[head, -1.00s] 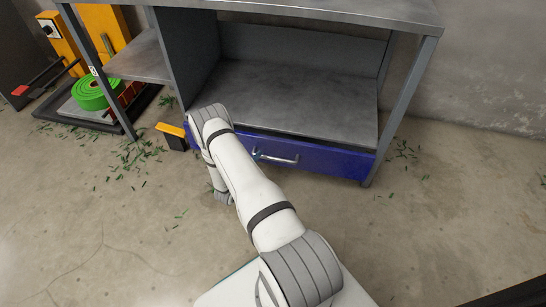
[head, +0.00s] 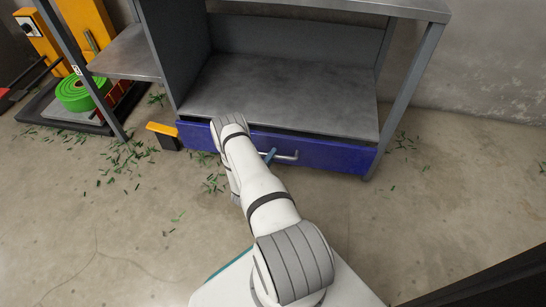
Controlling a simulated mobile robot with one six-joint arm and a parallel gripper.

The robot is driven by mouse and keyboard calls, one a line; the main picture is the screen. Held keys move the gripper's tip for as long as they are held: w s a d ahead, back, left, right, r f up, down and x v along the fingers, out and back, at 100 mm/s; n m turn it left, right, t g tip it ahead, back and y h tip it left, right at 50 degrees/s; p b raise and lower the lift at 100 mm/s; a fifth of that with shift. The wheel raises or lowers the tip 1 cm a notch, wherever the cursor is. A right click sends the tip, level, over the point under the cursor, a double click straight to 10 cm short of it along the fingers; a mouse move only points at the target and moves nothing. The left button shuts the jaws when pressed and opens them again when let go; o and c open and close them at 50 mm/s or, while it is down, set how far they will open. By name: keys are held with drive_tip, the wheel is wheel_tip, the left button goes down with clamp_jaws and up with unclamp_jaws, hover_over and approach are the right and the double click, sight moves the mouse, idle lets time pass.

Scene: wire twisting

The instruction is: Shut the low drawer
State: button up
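The low blue drawer (head: 335,155) is at the bottom of the grey metal workbench. A dark gap shows between its front's top edge and the shelf above, so it looks slightly open. Its silver bar handle (head: 287,156) is near the middle of the front. My white arm reaches down in front of the drawer and hides part of its left half. Only a small bluish tip of my gripper (head: 269,157) shows, at the left part of the handle. I cannot tell whether it touches the handle. The rest of the gripper is hidden behind the arm.
The bench's right leg (head: 402,95) stands beside the drawer. A yellow-topped dark block (head: 162,132) is on the floor at its left. A green roll (head: 80,92) sits on a machine further left. Green scraps litter the concrete floor; the right side is mostly clear.

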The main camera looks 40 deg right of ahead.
drive_tip(key=shift+d, duration=0.3)
clamp_jaws()
